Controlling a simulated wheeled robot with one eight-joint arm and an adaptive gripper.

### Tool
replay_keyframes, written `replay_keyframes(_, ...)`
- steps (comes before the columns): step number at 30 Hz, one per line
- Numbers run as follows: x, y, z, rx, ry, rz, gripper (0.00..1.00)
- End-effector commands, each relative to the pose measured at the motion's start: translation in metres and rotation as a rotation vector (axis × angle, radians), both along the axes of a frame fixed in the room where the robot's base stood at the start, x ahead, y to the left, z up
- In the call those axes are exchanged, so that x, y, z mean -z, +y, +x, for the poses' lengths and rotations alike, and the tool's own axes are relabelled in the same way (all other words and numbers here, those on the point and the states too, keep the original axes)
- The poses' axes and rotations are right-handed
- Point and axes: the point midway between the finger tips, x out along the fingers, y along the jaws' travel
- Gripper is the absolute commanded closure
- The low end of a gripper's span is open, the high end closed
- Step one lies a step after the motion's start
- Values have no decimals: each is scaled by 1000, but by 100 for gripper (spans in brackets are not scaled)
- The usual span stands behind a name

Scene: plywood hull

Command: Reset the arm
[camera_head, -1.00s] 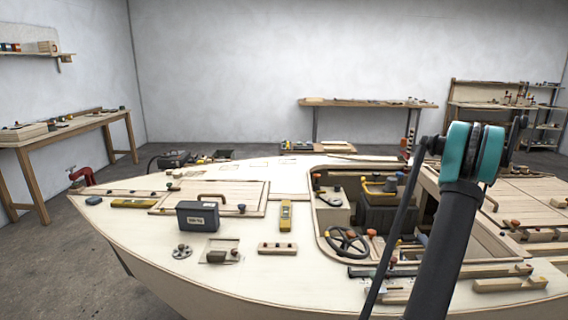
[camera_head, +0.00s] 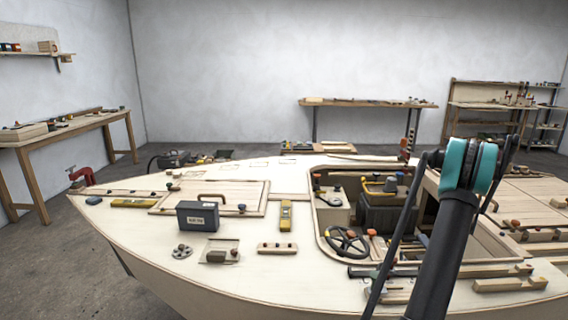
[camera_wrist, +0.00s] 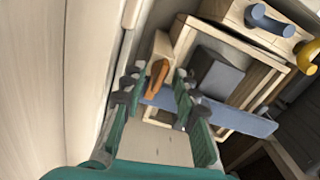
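My arm rises at the right of the head view, with its teal joint above the plywood hull (camera_head: 330,285). My gripper (camera_wrist: 158,92) shows in the wrist view, with its teal fingers and dark tips spread apart. The gap between the tips looks empty. An orange piece (camera_wrist: 157,77) on a pale wood block shows beyond the tips. A blue-grey bar (camera_wrist: 225,117) lies across the view beyond the right finger. I cannot make out the gripper in the head view.
The wrist view shows a wooden frame with a dark grey block (camera_wrist: 217,75), a blue peg (camera_wrist: 268,20) and a yellow hook (camera_wrist: 308,57). On the hull stand a dark box (camera_head: 197,215) and a steering wheel (camera_head: 346,241).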

Motion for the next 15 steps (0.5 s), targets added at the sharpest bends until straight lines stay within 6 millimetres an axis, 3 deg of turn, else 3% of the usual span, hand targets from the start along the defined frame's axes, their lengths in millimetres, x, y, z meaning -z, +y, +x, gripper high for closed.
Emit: replay_keyframes(15, 0, 0, 0, -475, 0, 0, 71)
